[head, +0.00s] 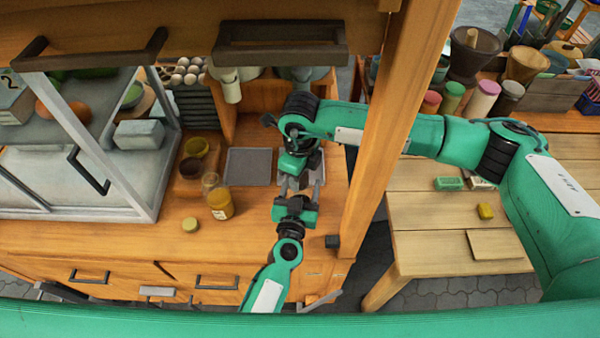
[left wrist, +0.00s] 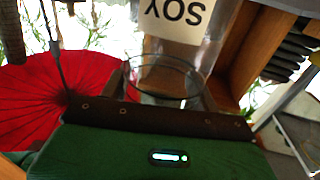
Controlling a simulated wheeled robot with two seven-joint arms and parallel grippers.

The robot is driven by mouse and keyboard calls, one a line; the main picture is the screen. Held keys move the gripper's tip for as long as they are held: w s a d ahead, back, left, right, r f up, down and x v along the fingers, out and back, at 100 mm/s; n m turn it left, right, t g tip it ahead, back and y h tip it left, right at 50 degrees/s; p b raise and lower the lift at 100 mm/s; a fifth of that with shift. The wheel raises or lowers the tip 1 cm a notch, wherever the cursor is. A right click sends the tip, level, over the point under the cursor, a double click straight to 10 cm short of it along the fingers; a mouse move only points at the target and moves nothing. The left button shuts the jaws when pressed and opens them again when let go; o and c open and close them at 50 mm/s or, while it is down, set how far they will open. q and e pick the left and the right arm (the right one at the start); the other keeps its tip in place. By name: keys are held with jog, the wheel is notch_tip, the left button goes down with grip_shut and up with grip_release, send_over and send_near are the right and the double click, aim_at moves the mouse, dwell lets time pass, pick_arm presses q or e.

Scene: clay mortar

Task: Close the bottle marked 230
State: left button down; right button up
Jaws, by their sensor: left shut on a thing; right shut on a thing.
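My right gripper (head: 294,178) reaches down over the counter, and my left gripper (head: 298,196) comes up from below. They meet nearly tip to tip, and what lies between them is mostly hidden in the head view. In the left wrist view, a clear glass bottle (left wrist: 165,77) with a round rim sits between the fingers of my left gripper. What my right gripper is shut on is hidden. A yellow-filled jar (head: 220,204) with a pale label stands on the counter to the left, and a round yellowish lid (head: 190,224) lies beside it. No 230 mark is readable.
A grey tray (head: 249,167) lies behind the jar, near brown bowls (head: 196,147) and a clear jar (head: 210,181). A glass case (head: 75,170) stands left. A wooden post (head: 385,125) rises right of the grippers. The front counter is mostly clear.

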jog(key=o, duration=1.1)
jog(key=shift+r, duration=2.3)
jog(key=shift+c, duration=0.4)
jog(key=n, duration=0.2)
jog(key=r+n, duration=0.1)
jog(key=n, duration=0.3)
jog(key=shift+r+n, duration=0.3)
jog(key=n, duration=0.2)
jog(key=r+n, duration=0.1)
jog(key=n, duration=0.1)
jog(key=shift+n, duration=0.3)
jog(key=n, duration=0.3)
jog(key=shift+r, duration=0.4)
